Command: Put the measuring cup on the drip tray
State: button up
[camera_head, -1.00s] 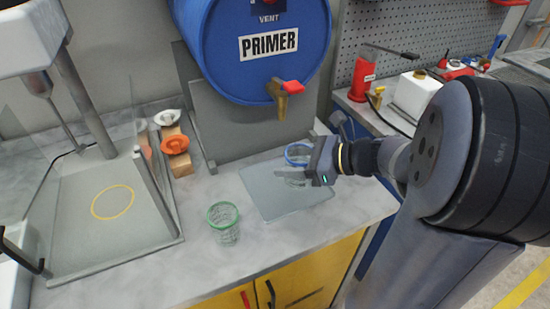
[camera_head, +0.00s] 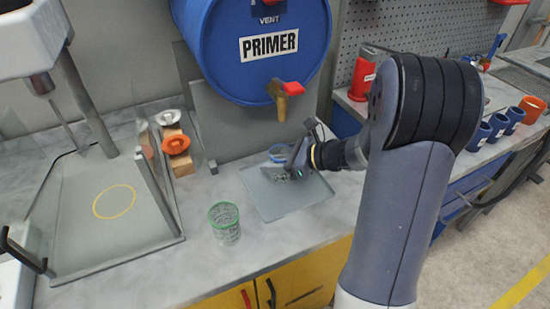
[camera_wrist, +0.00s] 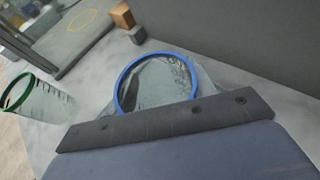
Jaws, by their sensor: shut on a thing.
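A clear measuring cup with a blue rim (camera_head: 279,153) is in my gripper (camera_head: 296,163), at the back part of the flat grey drip tray (camera_head: 290,203) under the barrel's tap. In the wrist view the blue-rimmed cup (camera_wrist: 155,82) opens upward just in front of my gripper, whose fingertips are hidden. My gripper is shut on this cup. Its base is hidden, so I cannot tell if it touches the tray. A second clear cup with a green rim (camera_head: 225,223) stands upright on the counter left of the tray; it also shows in the wrist view (camera_wrist: 40,100).
The blue PRIMER barrel (camera_head: 255,45) has a brass tap with a red handle (camera_head: 284,92) above the tray. An orange cup-like part (camera_head: 176,145) sits on a wooden block at left. A machine with a yellow ring (camera_head: 114,202) stands farther left. Blue mugs (camera_head: 497,124) are right.

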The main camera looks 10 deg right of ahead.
jog(key=shift+f, duration=0.15)
jog(key=o, duration=0.9)
jog(key=shift+o, duration=0.2)
jog(key=shift+r, duration=0.2)
jog(key=v, duration=1.2)
